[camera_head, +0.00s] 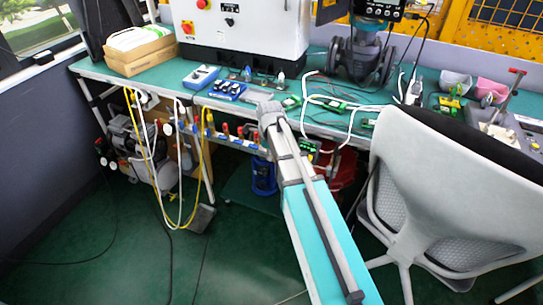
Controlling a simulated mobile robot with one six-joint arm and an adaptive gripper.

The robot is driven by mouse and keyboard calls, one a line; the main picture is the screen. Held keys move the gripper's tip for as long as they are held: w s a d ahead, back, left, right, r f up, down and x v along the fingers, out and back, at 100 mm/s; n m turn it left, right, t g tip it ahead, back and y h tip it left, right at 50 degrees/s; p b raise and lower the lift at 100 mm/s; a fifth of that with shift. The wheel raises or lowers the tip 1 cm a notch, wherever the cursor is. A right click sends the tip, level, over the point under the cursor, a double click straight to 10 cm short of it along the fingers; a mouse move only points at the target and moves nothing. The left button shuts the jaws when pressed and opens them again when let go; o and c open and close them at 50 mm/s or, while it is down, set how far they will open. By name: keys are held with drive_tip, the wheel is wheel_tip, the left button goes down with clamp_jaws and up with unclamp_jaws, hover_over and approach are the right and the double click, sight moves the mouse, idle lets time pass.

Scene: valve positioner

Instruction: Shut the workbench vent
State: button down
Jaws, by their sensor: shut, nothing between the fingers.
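A pipe rail (233,143) runs under the front edge of the workbench (330,118). It carries several small valves with red, blue and yellow parts (226,130). I cannot tell which of them is the workbench vent, or whether it stands open or shut. My arm (318,225), turquoise and grey, reaches up from the lower right to a grey joint at the bench's front edge. It covers part of the rail's right side. I cannot make out my gripper's fingers; they do not show in this view.
Yellow and white hoses (157,195) hang at the rail's left, near a compressor (140,150). A grey office chair (440,190) stands close on the right. A blue canister (264,176) is under the bench. The floor at front left is mostly clear, with thin cables.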

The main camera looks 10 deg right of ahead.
drive_tip(key=shift+w+a+f+b, duration=0.3)
drive_tip(key=shift+a+f+b, duration=0.1)
drive_tip(key=shift+f+b, duration=0.15)
idle(0.4)
drive_tip(key=shift+s+d, duration=0.1)
idle(0.5)
drive_tip(key=shift+s+d+r+p, duration=0.3)
drive_tip(key=shift+s+d+p, duration=0.1)
drive_tip(key=shift+d, duration=0.1)
drive_tip(key=shift+r, duration=0.1)
idle(0.3)
drive_tip(key=w+a+r+p, duration=0.1)
drive_tip(key=a+r+p, duration=0.1)
drive_tip(key=r+p, duration=0.1)
drive_tip(key=w+a+r+p, duration=0.2)
drive_tip(key=r+p, duration=0.1)
drive_tip(key=w+a+r+p, duration=0.2)
drive_tip(key=a+r+p, duration=0.1)
drive_tip(key=shift+w+a, duration=0.1)
drive_tip(key=shift+w, duration=0.15)
drive_tip(key=shift+w+a+r+p, duration=0.3)
drive_tip(key=shift+a+r+p, duration=0.1)
drive_tip(key=shift+a+p, duration=0.1)
drive_tip(key=c, duration=1.3)
unclamp_jaws()
drive_tip(key=shift+c, duration=0.2)
